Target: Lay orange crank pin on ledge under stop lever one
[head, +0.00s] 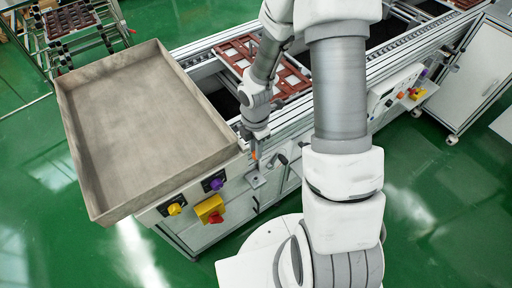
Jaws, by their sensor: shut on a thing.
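My gripper (256,146) points down at the near side of the conveyor, right of the big grey tray. It is shut on the orange crank pin (254,155), of which only a small orange bit shows. A small grey ledge (256,180) juts from the conveyor's front just below the gripper; the pin looks to be above it, and I cannot tell whether they touch. A grey lever (281,160), perhaps stop lever one, is just right of the gripper. Its label cannot be read.
The empty grey tray (130,120) fills the left. A yellow knob (175,209), a purple knob (215,184) and a yellow box with a red button (211,209) are left of the ledge. A brown pot carrier (291,82) sits on the conveyor. Green floor is free in front.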

